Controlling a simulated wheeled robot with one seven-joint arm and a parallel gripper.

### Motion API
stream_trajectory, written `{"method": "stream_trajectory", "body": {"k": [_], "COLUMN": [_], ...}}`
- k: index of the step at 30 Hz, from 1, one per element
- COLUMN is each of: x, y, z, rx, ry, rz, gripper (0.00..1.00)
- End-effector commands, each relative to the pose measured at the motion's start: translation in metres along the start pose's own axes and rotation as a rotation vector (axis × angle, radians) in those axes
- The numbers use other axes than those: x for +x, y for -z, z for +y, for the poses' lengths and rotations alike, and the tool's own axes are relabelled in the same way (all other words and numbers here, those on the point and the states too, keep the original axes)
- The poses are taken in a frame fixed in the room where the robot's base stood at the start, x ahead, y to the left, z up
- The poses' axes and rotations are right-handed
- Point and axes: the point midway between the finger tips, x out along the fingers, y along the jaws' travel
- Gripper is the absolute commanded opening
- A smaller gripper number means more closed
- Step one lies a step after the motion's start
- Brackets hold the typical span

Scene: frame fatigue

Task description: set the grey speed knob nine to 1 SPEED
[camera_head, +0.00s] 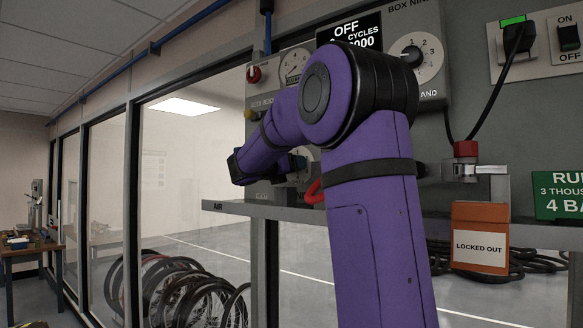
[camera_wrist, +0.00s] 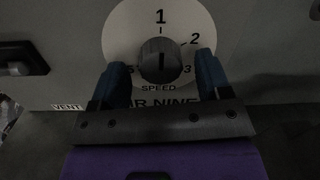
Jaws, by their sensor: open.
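The grey speed knob (camera_wrist: 160,60) sits on a pale round dial with 1 at the top, 2 at upper right and 3 at right, above the words SPEED and NINE. A dark vertical line shows on the knob; I cannot tell which end is the pointer. My gripper (camera_wrist: 162,80) is open, with one blue finger on each side of the knob. Contact is not clear.
Another numbered dial with a dark knob (camera_head: 411,55) is on the box at upper right, by a display reading OFF (camera_head: 347,29). A gauge (camera_head: 294,66) is above my gripper. A grey ledge (camera_head: 237,208) runs below. A LOCKED OUT tag (camera_head: 480,247) hangs at right.

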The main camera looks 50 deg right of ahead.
Motion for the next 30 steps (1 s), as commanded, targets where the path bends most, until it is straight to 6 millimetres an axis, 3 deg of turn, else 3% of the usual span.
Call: {"method": "stream_trajectory", "body": {"k": [16, 21, 30], "x": [-0.09, -0.102, -0.103], "y": [0.0, 0.001, 0.001], "z": [0.001, 0.0, 0.0], "rx": [-0.001, -0.001, -0.001], "ry": [-0.003, -0.001, -0.001], "rz": [0.0, 0.0, 0.0], "gripper": [0.71, 0.71, 0.71]}}
